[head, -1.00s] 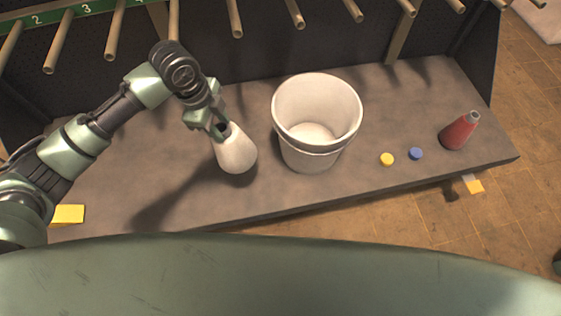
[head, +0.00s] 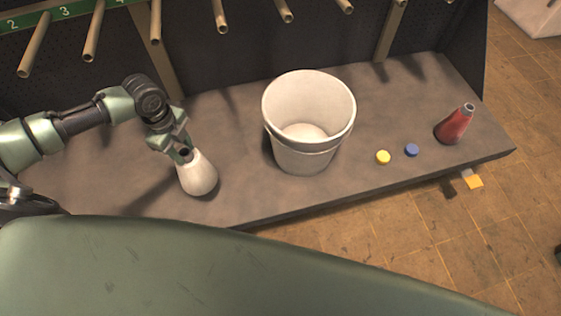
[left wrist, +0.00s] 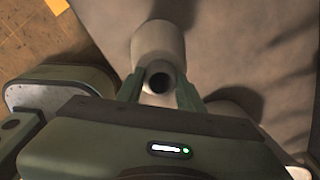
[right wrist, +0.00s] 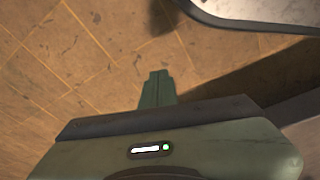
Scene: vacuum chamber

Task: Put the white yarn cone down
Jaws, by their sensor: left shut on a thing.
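The white yarn cone (head: 200,178) is at the left part of the grey bench (head: 235,120), left of the white bucket. My left gripper (head: 184,152) is shut on its narrow top. The cone is nearly upright, slightly tilted, with its wide end down at or just above the bench top; I cannot tell whether it touches. In the left wrist view the cone (left wrist: 160,42) sits between the two fingers (left wrist: 158,92), its hollow dark tip facing the camera. My right gripper (right wrist: 158,88) shows only in the right wrist view, fingers together and empty over the floor.
A large white bucket (head: 308,152) stands mid-bench. A yellow disc (head: 383,157), a blue disc (head: 412,150) and a tilted red cone (head: 455,126) are to its right. Pegs (head: 219,14) stick out from the rack above. Bench around the white cone is clear.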

